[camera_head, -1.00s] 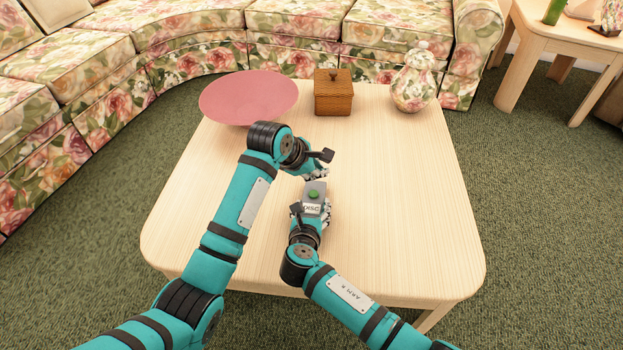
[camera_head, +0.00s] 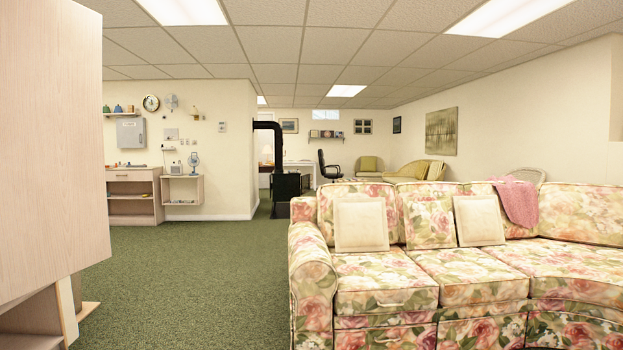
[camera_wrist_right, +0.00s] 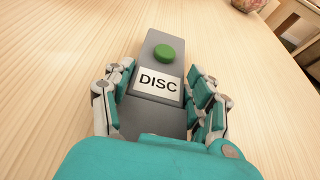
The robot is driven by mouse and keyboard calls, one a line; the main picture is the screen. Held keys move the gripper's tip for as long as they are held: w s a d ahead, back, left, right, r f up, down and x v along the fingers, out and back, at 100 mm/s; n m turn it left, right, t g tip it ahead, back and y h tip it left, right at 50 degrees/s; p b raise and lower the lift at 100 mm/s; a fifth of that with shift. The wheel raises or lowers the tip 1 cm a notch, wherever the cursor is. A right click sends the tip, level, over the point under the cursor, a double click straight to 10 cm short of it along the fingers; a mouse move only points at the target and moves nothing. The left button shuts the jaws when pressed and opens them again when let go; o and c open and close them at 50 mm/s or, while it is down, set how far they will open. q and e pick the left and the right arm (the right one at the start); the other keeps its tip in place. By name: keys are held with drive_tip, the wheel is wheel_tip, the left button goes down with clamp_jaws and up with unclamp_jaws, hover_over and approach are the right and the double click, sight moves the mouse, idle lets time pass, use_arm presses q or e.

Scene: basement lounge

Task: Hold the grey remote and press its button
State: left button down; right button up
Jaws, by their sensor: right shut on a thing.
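My left gripper is in neither current view. The head view shows neither arm nor the remote.
In the head view a floral sofa (camera_head: 390,283) fills the right side. A pale wood cabinet (camera_head: 50,150) stands close at the left. Green carpet (camera_head: 190,280) lies open between them. A black stove pipe (camera_head: 272,150) stands farther back.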

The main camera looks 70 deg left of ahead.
idle(0.4)
drive_tip(key=o, duration=1.4)
drive_tip(key=shift+o, duration=0.2)
drive_tip(key=shift+s, duration=0.1)
drive_tip(key=v, duration=1.2)
